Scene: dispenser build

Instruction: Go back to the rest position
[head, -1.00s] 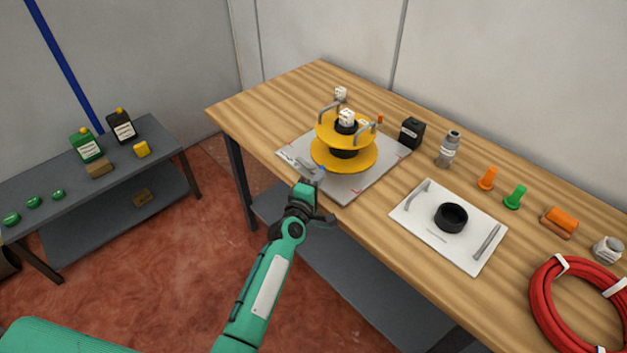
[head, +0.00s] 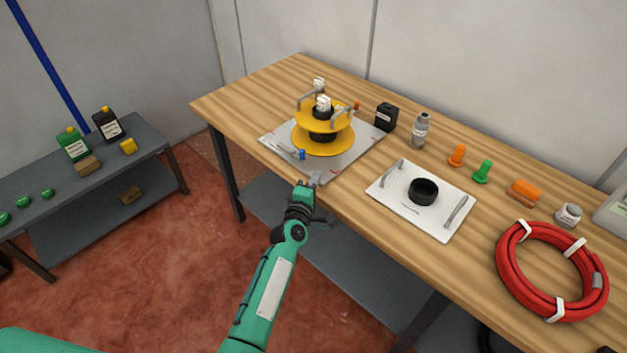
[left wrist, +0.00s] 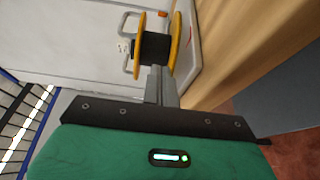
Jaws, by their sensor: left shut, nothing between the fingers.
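My left gripper (head: 314,180) is at the front edge of the wooden table, in front of the grey plate. Its fingers are shut with nothing between them; they also show in the left wrist view (left wrist: 159,86). A yellow spool-like assembly (head: 322,146) with a black core and grey handles stands upright on the grey plate (head: 362,150), beyond the gripper and apart from it. It also shows in the left wrist view (left wrist: 137,68). A small blue piece (head: 302,155) is at the spool's front left. My right gripper is not in view.
The wooden table (head: 255,92) also holds a white tray (head: 440,222) with a black ring (head: 423,191), a black box (head: 386,117), a grey bottle (head: 421,131), orange and green pieces, and a red hose coil (head: 552,272). A grey shelf (head: 95,200) stands at left. Floor between is clear.

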